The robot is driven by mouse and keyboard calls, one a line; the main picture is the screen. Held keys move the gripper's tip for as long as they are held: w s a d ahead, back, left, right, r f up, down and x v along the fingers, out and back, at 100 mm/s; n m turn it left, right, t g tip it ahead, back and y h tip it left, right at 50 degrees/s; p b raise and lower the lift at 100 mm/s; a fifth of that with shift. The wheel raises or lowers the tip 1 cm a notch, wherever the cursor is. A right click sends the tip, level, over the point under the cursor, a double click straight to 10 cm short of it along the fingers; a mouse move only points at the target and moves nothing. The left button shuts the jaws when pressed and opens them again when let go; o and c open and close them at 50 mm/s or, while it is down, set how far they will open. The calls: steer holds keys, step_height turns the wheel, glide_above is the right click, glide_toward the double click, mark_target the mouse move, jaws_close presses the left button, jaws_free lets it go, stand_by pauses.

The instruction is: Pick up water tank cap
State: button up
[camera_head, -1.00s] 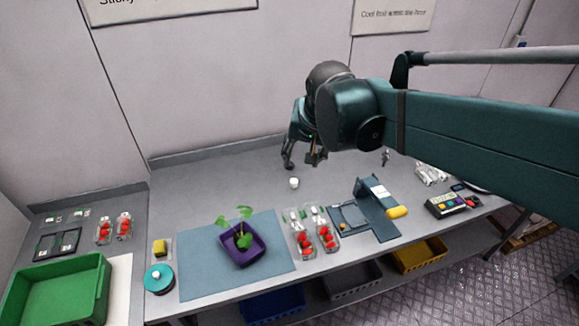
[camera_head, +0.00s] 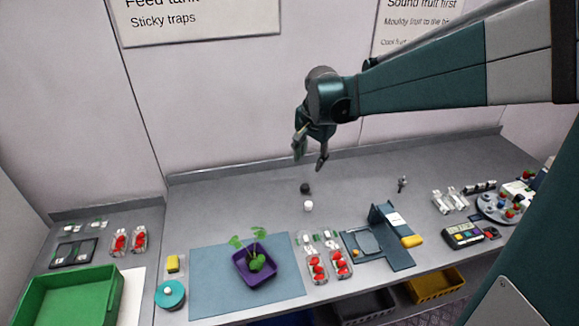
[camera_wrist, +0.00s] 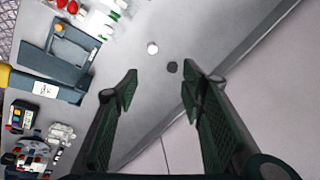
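A small white round piece (camera_head: 308,205) and a small dark round piece (camera_head: 305,188) lie close together, apart, on the grey worktop. Either could be the cap; I cannot tell which. In the wrist view the white piece (camera_wrist: 152,48) and the dark piece (camera_wrist: 172,67) lie beyond my fingertips. A teal round container (camera_head: 171,296) with a white knob on top stands at the front left. My gripper (camera_head: 310,162) hangs above and behind the small pieces, in the air. Its fingers (camera_wrist: 160,82) are apart with nothing between them.
A purple pot with a plant (camera_head: 254,268) stands on a blue mat (camera_head: 210,295). Strawberry punnets (camera_head: 316,268) and a dark scale-like device (camera_head: 385,235) are to its right. A green crate (camera_head: 72,300) is at left. The worktop around the small pieces is clear; a wall rises behind.

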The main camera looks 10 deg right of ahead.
steer(key=w+d+f+m+g, duration=0.15)
steer(key=w+f+m, duration=0.25)
steer(key=w+f, duration=0.5)
steer(key=m+g+p, duration=0.2)
steer(key=m, duration=0.2)
glide_toward(305, 186)
steer(key=shift+s+t, duration=0.15)
steer(key=shift+t, duration=0.1)
steer(key=shift+d+f, duration=0.1)
steer(key=shift+f, duration=0.25)
steer(key=shift+f, duration=1.3)
steer(key=shift+f, duration=0.15)
steer(key=shift+f, duration=2.45)
